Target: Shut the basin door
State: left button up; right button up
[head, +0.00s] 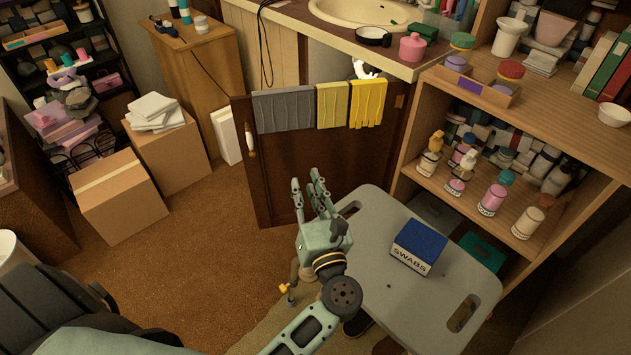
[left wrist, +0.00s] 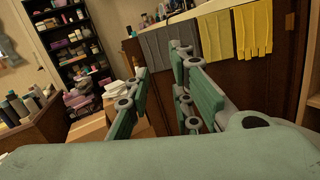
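The basin door (head: 290,170) is a dark brown panel standing open, swung out from the counter. Gray and yellow cloths hang over its top edge, and a white handle (head: 250,142) shows near its left edge. My left gripper (head: 308,184) is in front of the door's lower part, fingers pointing up toward it, apart and empty. Whether it touches the door cannot be told. In the left wrist view, the open fingers (left wrist: 163,65) show a gap between them, with the door (left wrist: 255,92) behind and to the right. My right gripper is not in view.
A gray stool (head: 385,290) with a blue swabs box (head: 420,247) stands right of my left arm. Open shelves (head: 415,170) stand beside the door at right. Cardboard boxes (head: 120,200) stand at left. Brown carpet (head: 205,260) is clear left of the door.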

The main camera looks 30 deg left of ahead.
pick_arm(q)
jog(key=shift+w+d+r+m+t+h, duration=0.3)
jog(key=shift+d+r+m+t+h, duration=0.15)
jog(key=shift+r+m+t, duration=0.25)
jog(key=shift+w+d+r+m+t+h, duration=0.25)
jog(key=shift+d+r+m+t+h, duration=0.2)
jog(key=shift+m, duration=0.35)
jog(key=shift+f, duration=0.1)
